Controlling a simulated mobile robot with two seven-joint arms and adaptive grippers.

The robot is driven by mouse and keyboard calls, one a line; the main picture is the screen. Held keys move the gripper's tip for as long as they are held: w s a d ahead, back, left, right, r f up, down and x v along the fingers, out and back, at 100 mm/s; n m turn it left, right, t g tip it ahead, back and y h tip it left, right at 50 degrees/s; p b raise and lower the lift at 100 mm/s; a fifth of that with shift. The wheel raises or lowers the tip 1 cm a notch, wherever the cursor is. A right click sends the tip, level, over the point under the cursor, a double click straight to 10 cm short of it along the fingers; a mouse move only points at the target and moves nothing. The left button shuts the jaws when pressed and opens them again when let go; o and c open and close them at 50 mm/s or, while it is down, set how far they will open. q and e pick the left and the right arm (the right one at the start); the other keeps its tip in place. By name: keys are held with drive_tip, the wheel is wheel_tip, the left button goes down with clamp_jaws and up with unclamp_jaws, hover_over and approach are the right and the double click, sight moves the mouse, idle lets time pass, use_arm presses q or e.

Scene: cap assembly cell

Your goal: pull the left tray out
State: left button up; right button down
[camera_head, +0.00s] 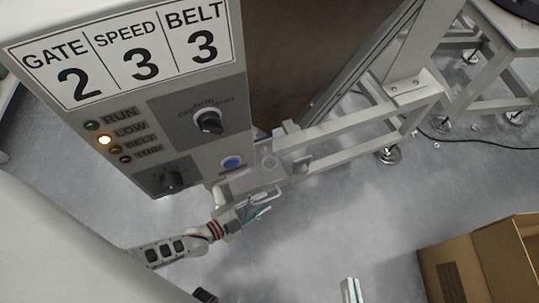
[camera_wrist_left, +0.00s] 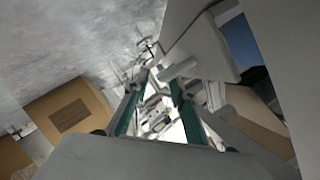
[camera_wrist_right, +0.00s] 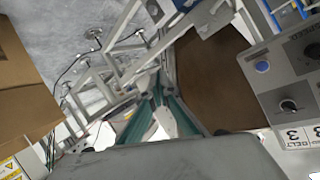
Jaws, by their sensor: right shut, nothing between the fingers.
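A pale grey tray front (camera_head: 238,188) with a light bar handle (camera_head: 270,196) sits low on the machine, below the blue button. My left gripper (camera_head: 264,211) is close beside this handle. In the left wrist view, the handle bar (camera_wrist_left: 178,69) lies at the tips of my left gripper (camera_wrist_left: 160,77), whose fingers stand apart; I see no clear grip on it. My right gripper (camera_head: 350,290) is at the bottom of the head view, away from the tray. In the right wrist view, its fingertips (camera_wrist_right: 157,95) are together and empty.
The control panel (camera_head: 150,110) with knobs and an amber lamp stands above the left arm. A grey frame (camera_head: 345,140) runs right from the machine. A cardboard box (camera_head: 485,265) is at lower right. The floor (camera_head: 330,225) between is clear.

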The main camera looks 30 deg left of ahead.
sight(265, 201)
use_arm(q)
drive_tip(key=shift+w+d+f, duration=0.45)
drive_tip(key=shift+w+f, duration=0.05)
drive_tip(key=shift+w, duration=0.25)
drive_tip(key=shift+w+d+r+b, duration=0.1)
drive_tip(key=shift+w+d+b, duration=0.15)
drive_tip(key=shift+w, duration=0.3)
clamp_jaws()
drive_tip(key=shift+s, duration=0.1)
